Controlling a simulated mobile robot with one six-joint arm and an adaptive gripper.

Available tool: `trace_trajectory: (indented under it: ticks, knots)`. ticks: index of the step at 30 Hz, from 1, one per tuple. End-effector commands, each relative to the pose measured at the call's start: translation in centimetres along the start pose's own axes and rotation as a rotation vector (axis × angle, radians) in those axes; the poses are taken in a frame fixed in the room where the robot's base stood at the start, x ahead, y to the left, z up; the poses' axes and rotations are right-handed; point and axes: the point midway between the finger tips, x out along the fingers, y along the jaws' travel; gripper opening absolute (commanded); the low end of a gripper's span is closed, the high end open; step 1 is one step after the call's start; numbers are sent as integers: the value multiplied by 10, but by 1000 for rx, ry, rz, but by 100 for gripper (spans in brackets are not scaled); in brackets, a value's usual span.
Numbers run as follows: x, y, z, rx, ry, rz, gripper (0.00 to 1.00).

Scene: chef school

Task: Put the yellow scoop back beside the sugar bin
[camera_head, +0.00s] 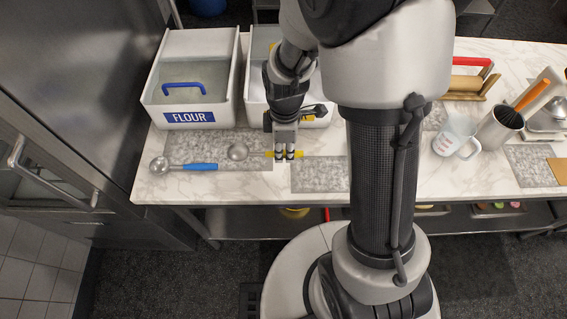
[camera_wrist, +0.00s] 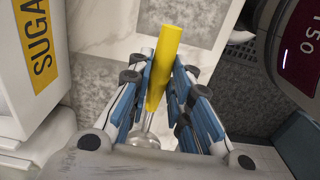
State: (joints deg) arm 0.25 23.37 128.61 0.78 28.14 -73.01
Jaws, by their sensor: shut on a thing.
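The yellow scoop has a yellow handle (camera_wrist: 164,62) and a metal bowl (camera_head: 238,152). My gripper (camera_head: 286,154) is shut on the handle, with its blue-padded fingers on either side of it in the wrist view (camera_wrist: 163,95). The scoop lies crosswise in front of the bins, bowl to the left, over the grey speckled mat (camera_head: 215,178) and the bare marble strip beside it. I cannot tell whether it touches the surface. The white sugar bin (camera_head: 256,108) stands just behind my gripper, partly hidden by my arm; its yellow SUGAR label (camera_wrist: 38,42) is partly visible in the wrist view.
The flour bin (camera_head: 226,112) stands left of the sugar bin. A blue-handled scoop (camera_head: 200,166) lies on the mat before it. Another mat (camera_head: 318,178) lies to the right. A measuring jug (camera_head: 455,138) and a utensil pot (camera_head: 497,135) stand farther right. A dark red machine (camera_wrist: 302,45) shows in the wrist view.

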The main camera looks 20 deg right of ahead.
Motion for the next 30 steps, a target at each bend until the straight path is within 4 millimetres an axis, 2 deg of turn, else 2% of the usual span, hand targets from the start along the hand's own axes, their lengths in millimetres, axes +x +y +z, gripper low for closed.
trace_trajectory:
  ticks: [1, 8, 16, 28, 29, 30]
  knots:
    - [12, -1, 0, 0, -1, -3, 0]
    - [28, 0, 0, 1, 0, 0, 0]
    - [65, 0, 0, 1, 0, -1, 0]
    - [70, 0, 0, 1, 0, 1, 0]
    - [70, 0, 0, 1, 0, 1, 20]
    - [69, 0, 0, 1, 0, 1, 23]
